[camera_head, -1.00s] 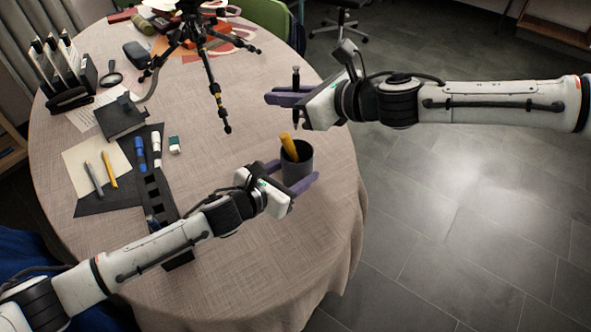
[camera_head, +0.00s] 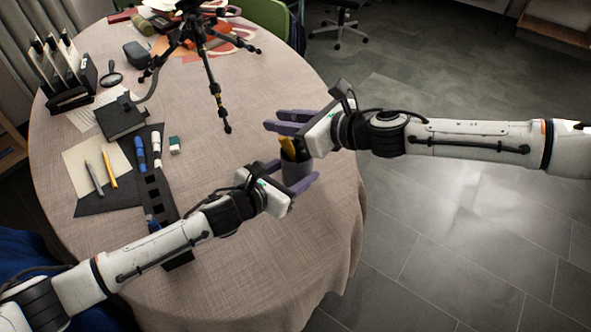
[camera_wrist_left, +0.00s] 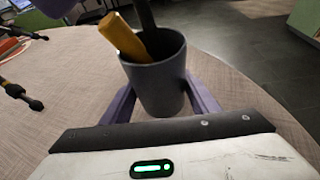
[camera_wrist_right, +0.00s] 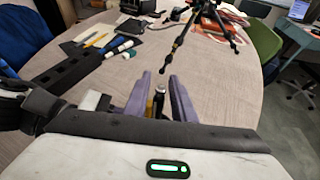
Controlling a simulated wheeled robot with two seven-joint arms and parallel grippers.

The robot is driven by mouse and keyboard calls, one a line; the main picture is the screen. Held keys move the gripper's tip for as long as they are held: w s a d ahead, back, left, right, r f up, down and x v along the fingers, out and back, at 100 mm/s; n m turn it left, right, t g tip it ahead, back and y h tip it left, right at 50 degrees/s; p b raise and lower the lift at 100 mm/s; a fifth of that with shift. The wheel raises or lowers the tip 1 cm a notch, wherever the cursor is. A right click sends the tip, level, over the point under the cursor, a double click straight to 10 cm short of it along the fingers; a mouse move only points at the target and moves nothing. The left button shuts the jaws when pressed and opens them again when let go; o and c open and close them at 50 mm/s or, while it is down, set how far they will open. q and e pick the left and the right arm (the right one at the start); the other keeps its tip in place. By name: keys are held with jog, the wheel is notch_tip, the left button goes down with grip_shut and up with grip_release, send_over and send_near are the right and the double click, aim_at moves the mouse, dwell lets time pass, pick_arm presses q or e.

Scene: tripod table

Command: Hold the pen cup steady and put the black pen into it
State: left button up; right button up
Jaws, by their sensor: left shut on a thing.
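The dark grey pen cup (camera_head: 297,172) stands upright at the table's right edge. My left gripper (camera_head: 304,184) is shut on it, with a purple finger on either side of the cup in the left wrist view (camera_wrist_left: 160,88). A thick yellow pen (camera_wrist_left: 122,38) leans in the cup. The black pen (camera_wrist_left: 146,16) stands in the cup beside it; its top end shows in the right wrist view (camera_wrist_right: 159,100). My right gripper (camera_head: 274,119) is above the cup. Its fingers are apart, with gaps beside the pen. The pen's lower end is hidden inside the cup.
A black tripod (camera_head: 214,92) stands on the round table (camera_head: 235,290) behind the cup. Markers, pencils, an eraser (camera_head: 175,145) and a dark notebook (camera_head: 122,120) lie to the left. The cloth between them and the cup is clear.

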jog(key=shift+o, duration=0.5)
jog(key=shift+d, duration=0.1)
jog(key=shift+s+d+r, duration=0.1)
jog(key=shift+d+r, duration=0.05)
jog(key=shift+d, duration=0.05)
jog(key=v, duration=1.1)
jog(key=shift+s, duration=0.15)
jog(key=shift+d, duration=0.1)
pick_arm(q)
jog(key=o, duration=1.3)
jog(key=shift+c, duration=0.2)
